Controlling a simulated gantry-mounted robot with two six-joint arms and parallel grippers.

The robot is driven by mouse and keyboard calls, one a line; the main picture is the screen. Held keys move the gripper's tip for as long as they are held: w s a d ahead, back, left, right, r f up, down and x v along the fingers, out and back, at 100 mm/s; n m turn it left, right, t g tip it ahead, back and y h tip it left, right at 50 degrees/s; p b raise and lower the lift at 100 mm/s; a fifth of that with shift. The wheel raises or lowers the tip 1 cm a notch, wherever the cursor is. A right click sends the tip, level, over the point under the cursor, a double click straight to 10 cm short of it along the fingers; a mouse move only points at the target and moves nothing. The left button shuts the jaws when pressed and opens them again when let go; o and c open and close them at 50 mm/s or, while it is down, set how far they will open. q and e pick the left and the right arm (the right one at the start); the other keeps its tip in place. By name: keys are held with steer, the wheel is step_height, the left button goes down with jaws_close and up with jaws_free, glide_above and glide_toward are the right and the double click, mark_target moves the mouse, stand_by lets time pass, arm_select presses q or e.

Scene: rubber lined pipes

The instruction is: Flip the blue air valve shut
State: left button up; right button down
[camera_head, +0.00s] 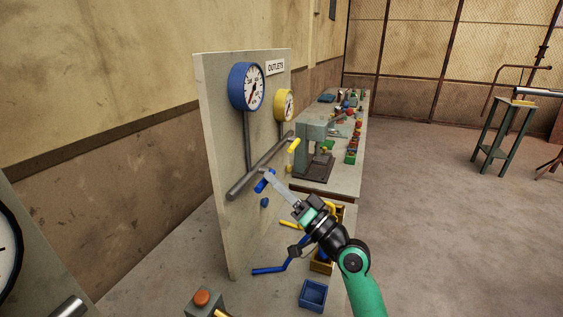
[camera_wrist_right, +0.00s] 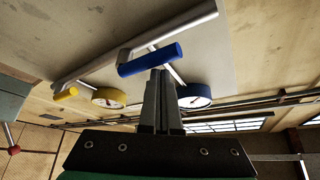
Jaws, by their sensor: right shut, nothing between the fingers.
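The blue air valve handle (camera_head: 262,186) sticks out from the grey pipe on the upright panel, below the blue-rimmed gauge. In the right wrist view the blue handle (camera_wrist_right: 150,59) lies slanted just beyond the fingertips. My right gripper (camera_head: 268,174) reaches in from the lower right, its long fingers shut and empty, with the tips at the handle. In the right wrist view the fingers (camera_wrist_right: 160,74) are together and their tips meet the handle's lower edge. I cannot tell whether they touch it. My left gripper is not in view.
A blue gauge (camera_head: 246,86) and a yellow gauge (camera_head: 285,105) sit on the panel (camera_head: 222,150). A yellow handle (camera_head: 294,146) is farther along the pipe (camera_head: 250,174). A workbench (camera_head: 341,176) with a press and small parts stands behind. A blue bin (camera_head: 313,294) is below.

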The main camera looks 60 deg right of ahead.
step_height(320, 180, up, 4)
steer(key=p, duration=0.3)
arm_select(q)
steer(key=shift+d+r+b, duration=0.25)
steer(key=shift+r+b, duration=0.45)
steer(key=shift+b, duration=0.5)
arm_select(e)
steer(key=s+d+f, duration=0.1)
steer(key=s+f, duration=0.4)
steer(key=s, duration=0.4)
steer(key=shift+d+f, duration=0.2)
steer(key=shift+d, duration=0.2)
